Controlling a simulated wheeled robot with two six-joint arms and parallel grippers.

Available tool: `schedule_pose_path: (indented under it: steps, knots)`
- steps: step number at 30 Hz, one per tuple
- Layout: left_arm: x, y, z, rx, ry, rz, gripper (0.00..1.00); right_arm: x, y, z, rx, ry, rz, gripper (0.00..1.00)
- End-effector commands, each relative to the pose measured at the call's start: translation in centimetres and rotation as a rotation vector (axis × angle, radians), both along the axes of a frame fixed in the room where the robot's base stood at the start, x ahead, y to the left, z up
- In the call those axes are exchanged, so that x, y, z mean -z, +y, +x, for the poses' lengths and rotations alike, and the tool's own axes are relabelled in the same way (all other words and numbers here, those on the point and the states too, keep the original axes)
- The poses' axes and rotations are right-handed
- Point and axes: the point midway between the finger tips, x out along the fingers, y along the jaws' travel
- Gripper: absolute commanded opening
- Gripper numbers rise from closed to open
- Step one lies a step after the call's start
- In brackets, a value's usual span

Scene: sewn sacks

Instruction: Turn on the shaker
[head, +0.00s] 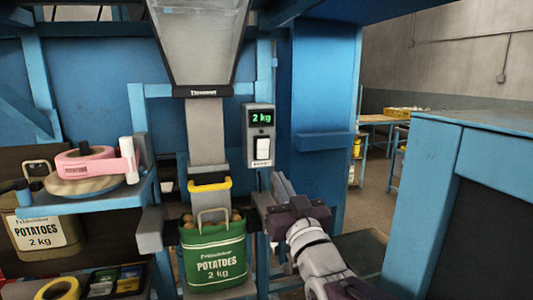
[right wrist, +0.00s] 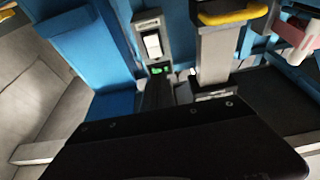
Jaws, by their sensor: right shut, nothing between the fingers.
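The small label under the switch is too small to read. My right gripper (head: 279,182) is shut and empty, just below and right of the box, apart from the switch. The right wrist view also shows the white switch (right wrist: 152,45) and the green display (right wrist: 160,70), turned upside down. My left gripper is out of view.
A green potato sack (head: 213,258), filled and marked 2 kg, hangs under the chute (head: 206,133) with its yellow-edged clamp (head: 209,185). A blue shelf (head: 80,201) at left carries a pink tape roll (head: 84,163). A blue cabinet (head: 425,190) stands at right.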

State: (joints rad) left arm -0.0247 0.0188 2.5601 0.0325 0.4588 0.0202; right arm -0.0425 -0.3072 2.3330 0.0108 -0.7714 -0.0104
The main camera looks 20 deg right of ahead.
Motion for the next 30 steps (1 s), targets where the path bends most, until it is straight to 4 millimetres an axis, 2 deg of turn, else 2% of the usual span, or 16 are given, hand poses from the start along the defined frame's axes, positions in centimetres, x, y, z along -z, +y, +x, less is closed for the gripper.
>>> schedule_pose_path:
  steps: [5,10,12,21,25,30]
  knots:
    - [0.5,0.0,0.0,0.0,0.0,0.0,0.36,0.1,0.0,0.3,0.0,0.0,0.0,0.0]
    - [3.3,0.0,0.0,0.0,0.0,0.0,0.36,0.1,0.1,2.5,0.0,-0.001,0.0,0.0]
    - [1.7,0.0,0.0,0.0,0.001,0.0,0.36,-1.4,0.1,4.1,0.0,0.005,0.0,0.0]
    - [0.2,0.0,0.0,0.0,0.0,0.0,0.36,-3.4,0.3,10.2,0.0,0.003,0.0,0.0]
    - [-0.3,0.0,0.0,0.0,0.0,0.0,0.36,-4.0,0.4,12.0,0.0,0.004,0.0,0.0]
    - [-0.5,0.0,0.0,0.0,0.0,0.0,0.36,-4.3,0.4,13.2,0.0,0.003,0.0,0.0]
